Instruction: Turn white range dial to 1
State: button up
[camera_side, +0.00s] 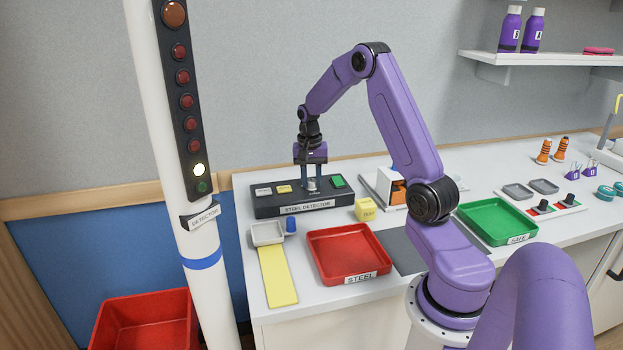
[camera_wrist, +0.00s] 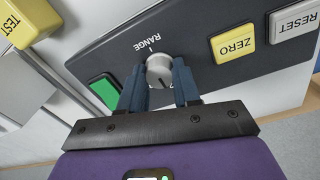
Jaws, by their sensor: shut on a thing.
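The white range dial (camera_wrist: 158,68) sits on the dark steel detector panel (camera_wrist: 205,25), beside the printed word RANGE, in the wrist view. My gripper (camera_wrist: 161,82) has its two dark fingers on either side of the dial and is shut on it. The fingers and their shadow hide part of the dial's markings, and I cannot read which number it points to. In the side view my gripper (camera_side: 311,184) points straight down onto the detector box (camera_side: 290,202), and the dial (camera_side: 312,183) shows small between the fingertips.
A green button (camera_wrist: 105,92) is close to one finger. Yellow ZERO (camera_wrist: 233,43) and white RESET (camera_wrist: 294,22) buttons lie on the other side.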

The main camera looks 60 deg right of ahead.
aim_at(310, 182)
jog(key=n, duration=0.9)
jog(key=shift+n, duration=0.4)
dwell(0.4)
jog(key=o, duration=1.1)
jog(key=shift+c, duration=0.2)
notch_tip(310, 182, up, 18)
jog(key=shift+a+f, duration=0.25)
jog(key=shift+a, duration=0.1)
